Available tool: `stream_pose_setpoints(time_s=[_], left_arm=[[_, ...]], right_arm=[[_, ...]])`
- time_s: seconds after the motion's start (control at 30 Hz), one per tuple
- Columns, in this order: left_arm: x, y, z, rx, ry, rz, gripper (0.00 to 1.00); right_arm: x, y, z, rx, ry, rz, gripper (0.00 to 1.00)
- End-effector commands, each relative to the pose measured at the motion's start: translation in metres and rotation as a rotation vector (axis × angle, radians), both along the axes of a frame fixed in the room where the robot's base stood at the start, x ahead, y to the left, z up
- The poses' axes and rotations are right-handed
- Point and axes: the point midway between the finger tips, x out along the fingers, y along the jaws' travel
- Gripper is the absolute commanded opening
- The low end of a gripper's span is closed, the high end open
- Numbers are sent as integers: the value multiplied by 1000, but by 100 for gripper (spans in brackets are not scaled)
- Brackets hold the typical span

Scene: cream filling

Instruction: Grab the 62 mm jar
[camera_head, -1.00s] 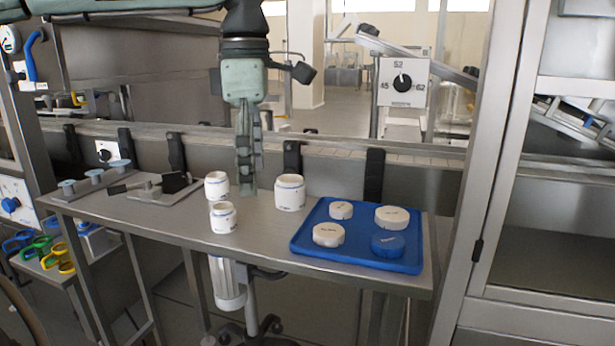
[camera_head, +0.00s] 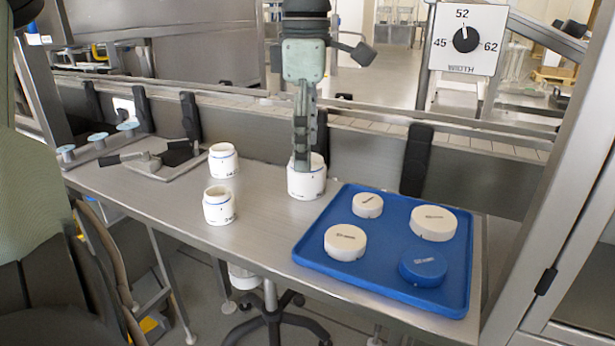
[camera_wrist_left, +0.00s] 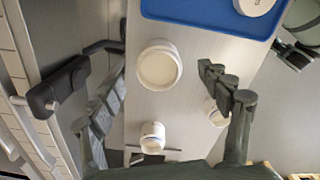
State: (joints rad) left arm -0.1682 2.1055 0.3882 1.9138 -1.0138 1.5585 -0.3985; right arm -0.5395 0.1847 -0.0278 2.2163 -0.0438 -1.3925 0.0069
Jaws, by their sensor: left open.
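The widest white jar (camera_head: 307,184) stands upright on the steel table, left of the blue tray; its printed size is too small to read. My left gripper (camera_head: 302,165) points down at this jar and overlaps it in the head view. In the left wrist view, the open fingers of the left gripper (camera_wrist_left: 165,72) lie on either side of the round jar mouth (camera_wrist_left: 160,66), with visible gaps. Two smaller white jars, one behind (camera_head: 223,160) and one in front (camera_head: 219,205), stand to its left.
The blue tray (camera_head: 300,250) holds several round lids, one of them blue (camera_head: 423,267). A width dial (camera_head: 466,39) marked 45, 52 and 62 hangs at the back right. A metal fixture (camera_head: 165,160) sits at the table's left. A rail with black brackets (camera_head: 416,160) runs behind.

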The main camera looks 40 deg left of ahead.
Motion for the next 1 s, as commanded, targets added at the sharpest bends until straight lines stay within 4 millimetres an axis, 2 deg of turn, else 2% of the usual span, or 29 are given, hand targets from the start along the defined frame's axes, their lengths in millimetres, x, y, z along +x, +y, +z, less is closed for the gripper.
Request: stream_pose_setpoints(time_s=[0.1, 0.2, 0.43, 0.9, 1.0], left_arm=[[0, 0, -21, -3, 3, -1, 77], [1, 0, -31, -2, 1, 1, 77], [1, 0, -34, -1, -2, 2, 77], [1, 0, -33, 0, -1, 1, 19], [1, 0, -33, 0, -1, 1, 19]], right_arm=[[0, 0, -1, 0, 1, 0, 40], [0, 0, 0, 0, 0, 0, 40], [0, 0, 1, 0, -1, 0, 40], [0, 0, 1, 0, -1, 0, 40], [0, 0, 1, 0, -1, 0, 40]])
